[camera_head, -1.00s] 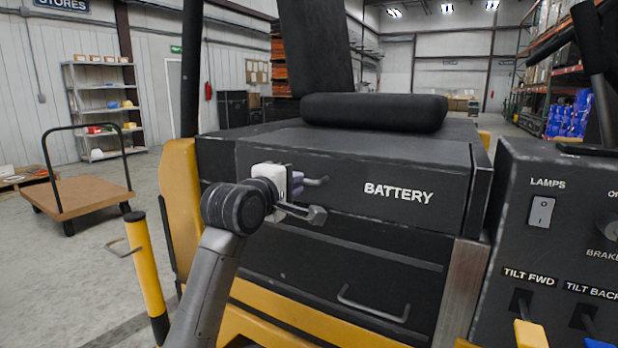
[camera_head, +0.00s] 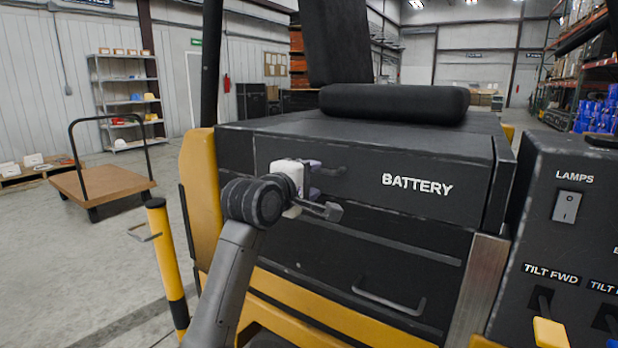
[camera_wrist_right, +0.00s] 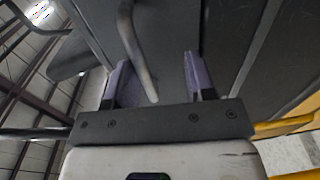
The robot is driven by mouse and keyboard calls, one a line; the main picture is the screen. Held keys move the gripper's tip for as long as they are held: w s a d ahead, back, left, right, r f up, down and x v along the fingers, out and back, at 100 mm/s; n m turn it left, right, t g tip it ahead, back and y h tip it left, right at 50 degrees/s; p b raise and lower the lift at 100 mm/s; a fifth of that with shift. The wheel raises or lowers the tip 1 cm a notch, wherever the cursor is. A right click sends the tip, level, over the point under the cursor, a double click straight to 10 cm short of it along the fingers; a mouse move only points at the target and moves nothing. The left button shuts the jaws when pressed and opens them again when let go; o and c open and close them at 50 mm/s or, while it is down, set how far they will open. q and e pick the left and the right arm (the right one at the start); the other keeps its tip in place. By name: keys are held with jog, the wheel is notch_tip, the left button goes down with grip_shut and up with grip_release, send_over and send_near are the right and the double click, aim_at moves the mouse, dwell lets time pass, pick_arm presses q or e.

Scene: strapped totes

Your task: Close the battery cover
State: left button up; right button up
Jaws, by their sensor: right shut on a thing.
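The battery cover (camera_head: 380,150) is a dark, box-like panel marked BATTERY, on the front of a truck body below the seat. Its bar handle (camera_head: 328,171) sticks out at the left of the lettering. My right gripper (camera_head: 309,182) is at this handle, with its pale purple fingers one on each side of the bar. In the right wrist view the handle bar (camera_wrist_right: 136,50) runs between the two fingers (camera_wrist_right: 158,85), and the gripper is shut on it. The exact contact is partly hidden in the head view. My left gripper is not in view.
A black seat cushion (camera_head: 395,103) sits behind the cover. A second handle (camera_head: 388,302) is on the panel below. A control panel (camera_head: 570,230) with levers stands close at right. A yellow-black post (camera_head: 167,262) and a trolley (camera_head: 103,183) are at left on open floor.

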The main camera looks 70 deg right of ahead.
jog(key=shift+f, duration=0.2)
pick_arm(q)
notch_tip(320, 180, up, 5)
jog(key=p, duration=0.5)
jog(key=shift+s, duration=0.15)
pick_arm(e)
jog(key=w+a+r, duration=0.1)
jog(key=w+a, duration=0.1)
jog(key=a, duration=1.1)
jog(key=shift+a+r, duration=0.15)
jog(key=shift+a, duration=0.2)
jog(key=shift+d, duration=0.1)
